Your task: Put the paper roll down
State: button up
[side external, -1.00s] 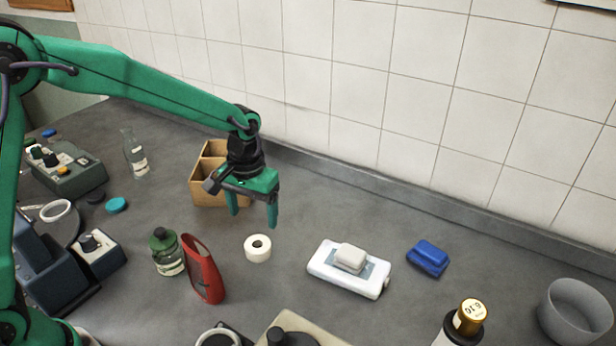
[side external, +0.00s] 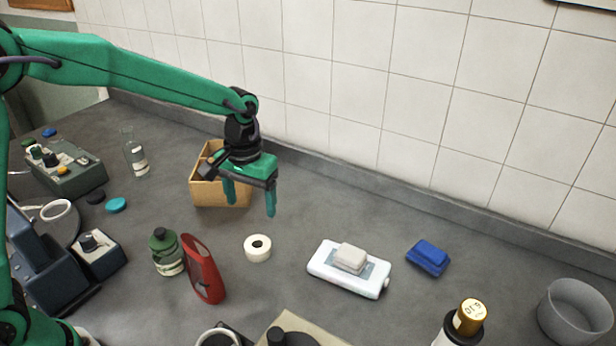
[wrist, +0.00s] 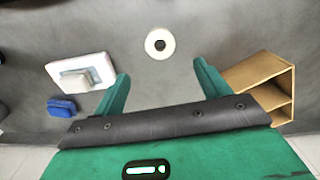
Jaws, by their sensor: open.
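The white paper roll (side external: 257,248) stands on end on the grey worktop, its dark core hole facing up. It also shows in the wrist view (wrist: 159,44), beyond my fingertips and between their lines. My gripper (side external: 250,205) is open and empty, with its fingers pointing down. It is raised above the worktop, behind the roll and in front of the cardboard box. In the wrist view my gripper (wrist: 162,72) has its two green fingers spread wide apart, with bare worktop between them. The roll is apart from both fingers.
A divided cardboard box (side external: 222,192) stands behind my gripper. A white scale (side external: 347,270) bearing a pale block lies to the right, with a blue block (side external: 428,258) beyond. Worktop around the roll is clear.

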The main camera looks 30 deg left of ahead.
jog(key=s+a+r+m+t, duration=0.1)
jog(key=s+a+r+t, duration=0.2)
jog(key=s+a+r, duration=0.5)
jog(key=s+a+r+t, duration=0.2)
jog(key=s+r, duration=0.1)
jog(key=s, duration=0.9)
jog(key=shift+s+m+t, duration=0.3)
jog(key=shift+s+m, duration=0.1)
jog(key=shift+r, duration=0.1)
dwell(0.5)
